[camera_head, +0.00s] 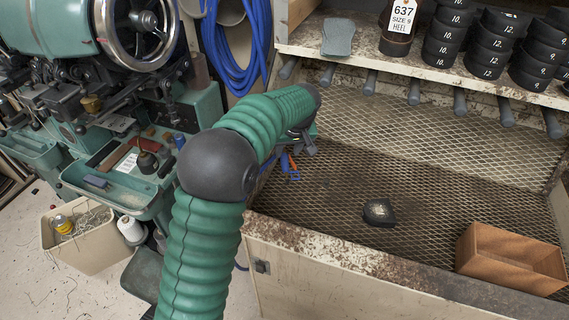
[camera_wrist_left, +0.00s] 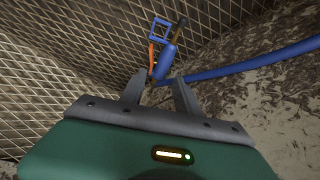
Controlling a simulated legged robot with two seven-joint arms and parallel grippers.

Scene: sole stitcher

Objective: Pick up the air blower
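The air blower (camera_head: 293,174) is blue with an orange part and lies or hangs low at the left end of the mesh-lined bench. My green left arm partly hides it in the head view. In the left wrist view the blower (camera_wrist_left: 167,62) shows just beyond the fingertips, with its blue hose (camera_wrist_left: 250,68) running off to the right. My left gripper (camera_head: 306,146) is above the blower in the head view. In the wrist view its two grey fingers (camera_wrist_left: 157,80) are apart, with no clear grip on anything. My right gripper is not in view.
A dark block (camera_head: 379,212) and a brown open box (camera_head: 511,259) sit on the mesh. A shelf (camera_head: 430,72) with pegs below holds stacked black heels. The green stitching machine (camera_head: 100,90) stands at left. The bench has a raised front edge (camera_head: 350,265). The middle mesh is mostly clear.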

